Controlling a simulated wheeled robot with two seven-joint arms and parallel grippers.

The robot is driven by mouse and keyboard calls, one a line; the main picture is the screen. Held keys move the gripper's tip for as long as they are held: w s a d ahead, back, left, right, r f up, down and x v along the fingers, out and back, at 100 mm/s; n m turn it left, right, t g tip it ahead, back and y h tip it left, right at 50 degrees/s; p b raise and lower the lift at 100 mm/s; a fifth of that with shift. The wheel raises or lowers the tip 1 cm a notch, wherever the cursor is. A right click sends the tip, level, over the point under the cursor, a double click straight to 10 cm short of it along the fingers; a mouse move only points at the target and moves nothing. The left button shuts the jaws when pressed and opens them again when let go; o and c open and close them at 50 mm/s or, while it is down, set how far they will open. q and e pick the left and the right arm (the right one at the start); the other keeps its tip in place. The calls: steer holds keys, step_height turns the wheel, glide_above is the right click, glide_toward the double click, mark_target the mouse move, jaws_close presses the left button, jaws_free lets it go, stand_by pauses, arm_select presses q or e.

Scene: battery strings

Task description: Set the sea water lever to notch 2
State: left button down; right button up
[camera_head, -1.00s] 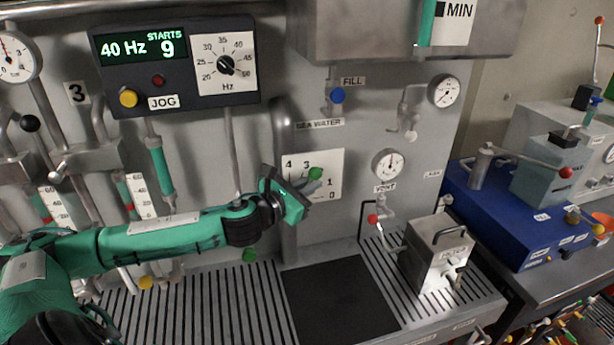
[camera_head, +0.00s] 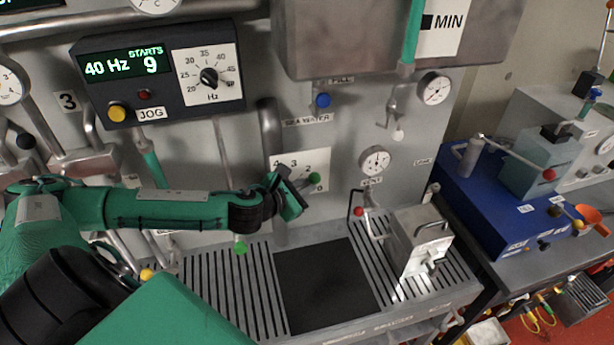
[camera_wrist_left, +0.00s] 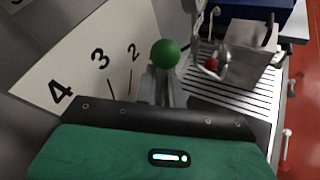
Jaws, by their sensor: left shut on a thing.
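The sea water lever ends in a green knob (camera_head: 314,178). It stands in front of a white scale plate (camera_head: 318,158) below the SEA WATER label (camera_head: 307,120). In the left wrist view the green knob (camera_wrist_left: 165,53) stands just right of the 2. My left gripper (camera_head: 294,188) is shut on the lever just behind the knob, and its body hides the lever's pivot. My right gripper is not in view.
A grated counter with a black mat (camera_head: 325,285) lies below the plate. A metal box (camera_head: 418,240) and a red-knobbed vent lever (camera_head: 359,211) stand to the right. A gauge (camera_head: 374,160) and a blue FILL knob (camera_head: 323,100) are on the wall close by.

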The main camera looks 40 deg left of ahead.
arm_select(q)
steer(key=c, duration=1.8)
jaws_free()
steer(key=shift+a, duration=0.1)
steer(key=v, duration=1.3)
steer(key=shift+s+b, duration=0.3)
steer(key=shift+s, duration=0.05)
